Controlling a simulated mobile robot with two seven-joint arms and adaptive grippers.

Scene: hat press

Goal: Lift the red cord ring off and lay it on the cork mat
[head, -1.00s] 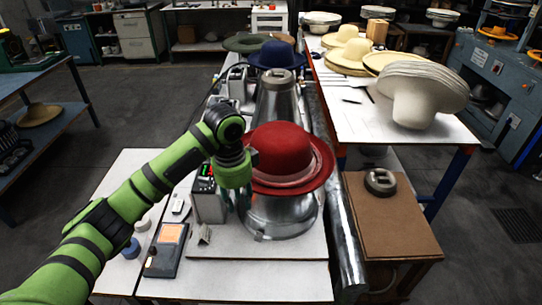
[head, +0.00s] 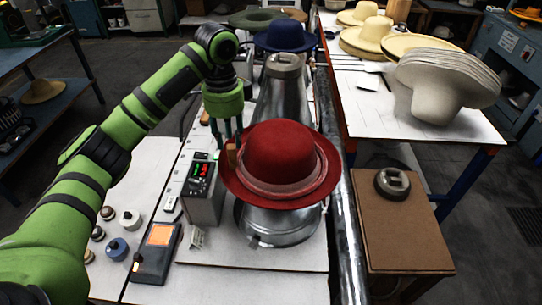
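A red felt hat (head: 280,150) sits on a metal block (head: 285,225). A reddish cord ring (head: 290,189) shows as a paler band around the base of its crown, above the brim; its far side is hidden by the crown. A small tan tab (head: 232,153) stands at the brim's left side. My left gripper (head: 227,140) points down just above this tab, its dark fingers apart. Whether they touch the tab is unclear. A brown, cork-like top (head: 405,235) lies right of the metal rail. My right gripper is out of view.
A grey round weight (head: 391,182) rests on the brown top's far part; its near part is clear. A control box (head: 203,190) with a lit display stands left of the hat. A metal cone (head: 283,90) and a blue hat (head: 285,36) are behind.

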